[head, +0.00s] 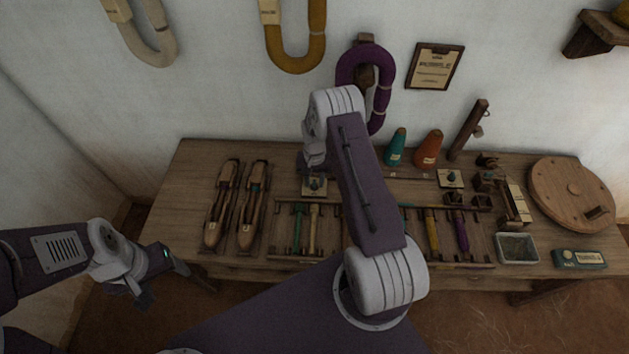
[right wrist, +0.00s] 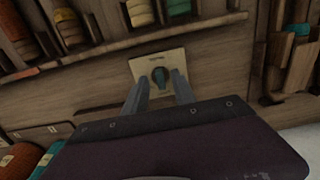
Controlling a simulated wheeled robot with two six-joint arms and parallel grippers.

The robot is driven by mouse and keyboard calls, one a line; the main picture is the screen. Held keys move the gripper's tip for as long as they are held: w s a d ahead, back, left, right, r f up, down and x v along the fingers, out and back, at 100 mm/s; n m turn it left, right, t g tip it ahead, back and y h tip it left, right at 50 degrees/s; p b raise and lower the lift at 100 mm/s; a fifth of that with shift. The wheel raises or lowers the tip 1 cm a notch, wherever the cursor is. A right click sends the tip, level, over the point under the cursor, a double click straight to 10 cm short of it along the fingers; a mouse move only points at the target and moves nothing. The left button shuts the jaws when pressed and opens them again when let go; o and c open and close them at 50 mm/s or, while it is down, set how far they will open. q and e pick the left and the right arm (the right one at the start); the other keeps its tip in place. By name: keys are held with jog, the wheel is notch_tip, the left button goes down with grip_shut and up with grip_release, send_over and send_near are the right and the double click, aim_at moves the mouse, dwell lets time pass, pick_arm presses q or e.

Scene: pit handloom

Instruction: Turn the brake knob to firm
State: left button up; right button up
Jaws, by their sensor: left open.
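A small dark knob (right wrist: 160,75) with a teal pointer sits on a pale square plate (right wrist: 145,68) in the right wrist view. Its lettering is too small to read. The plate also shows in the head view (head: 315,192), on the bench right of the shuttles. My right gripper (right wrist: 161,78) is above the plate, with one finger on each side of the knob and visible gaps; contact cannot be told. In the head view my right arm partly hides this gripper. My left gripper (head: 162,284) is open and empty, off the bench's front left.
A similar plate with a knob (head: 450,178) is further right. A round lid (head: 570,190) lies at the right end.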

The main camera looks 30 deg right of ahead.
grip_shut()
dwell(0.3)
jog(key=m, duration=0.5)
jog(key=shift+m, duration=0.3)
jog(key=m, duration=0.6)
jog(key=shift+m, duration=0.3)
grip_release()
